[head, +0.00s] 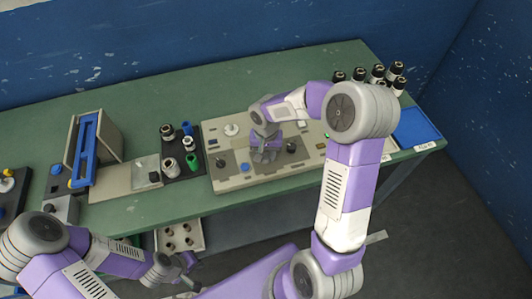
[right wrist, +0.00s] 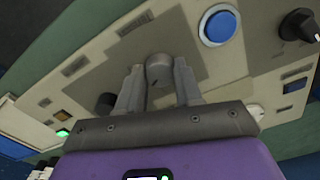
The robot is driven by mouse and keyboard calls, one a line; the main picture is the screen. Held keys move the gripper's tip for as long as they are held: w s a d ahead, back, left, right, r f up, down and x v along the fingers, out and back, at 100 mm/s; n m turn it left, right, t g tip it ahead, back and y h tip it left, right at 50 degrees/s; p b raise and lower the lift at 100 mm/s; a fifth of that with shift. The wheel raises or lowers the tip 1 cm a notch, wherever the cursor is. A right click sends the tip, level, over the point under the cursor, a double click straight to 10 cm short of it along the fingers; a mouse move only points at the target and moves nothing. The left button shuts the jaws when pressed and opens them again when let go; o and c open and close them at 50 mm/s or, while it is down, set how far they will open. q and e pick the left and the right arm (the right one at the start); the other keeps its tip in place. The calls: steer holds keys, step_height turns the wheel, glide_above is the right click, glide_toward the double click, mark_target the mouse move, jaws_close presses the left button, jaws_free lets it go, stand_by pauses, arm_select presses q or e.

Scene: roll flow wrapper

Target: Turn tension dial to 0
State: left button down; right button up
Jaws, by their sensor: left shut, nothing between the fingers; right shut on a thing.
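The control panel (head: 225,183) lies on the green bench. My right gripper (head: 264,155) is over the middle of the panel, pointing down. In the right wrist view, my right gripper (right wrist: 158,80) is shut on a grey round dial (right wrist: 159,68), with one finger on each side of it. A short dark mark shows on the dial's face. I cannot read a scale or label, and the head view hides this dial behind the gripper. My left gripper (head: 189,270) is shut and empty, low at the front, away from the panel.
Close to the held dial are a blue button (right wrist: 219,27) and black knobs (right wrist: 298,25). A white dial (head: 231,129) sits further back on the panel. Bottles and rolls (head: 189,145) stand left of it. A blue tray (head: 415,127) is at the right end.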

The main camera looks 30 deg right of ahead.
steer(key=n+p, duration=0.1)
steer(key=n, duration=0.2)
steer(key=shift+r+n, duration=0.1)
steer(key=shift+n, duration=0.3)
steer(key=n+p, duration=0.1)
steer(key=n, duration=0.3)
steer(key=shift+n, duration=0.3)
steer(key=n+p, duration=0.2)
steer(key=n, duration=0.2)
steer(key=shift+n, duration=0.3)
steer(key=shift+n+p, duration=0.85)
steer(key=shift+n, duration=1.25)
steer(key=o, duration=1)
steer(key=shift+o, duration=0.2)
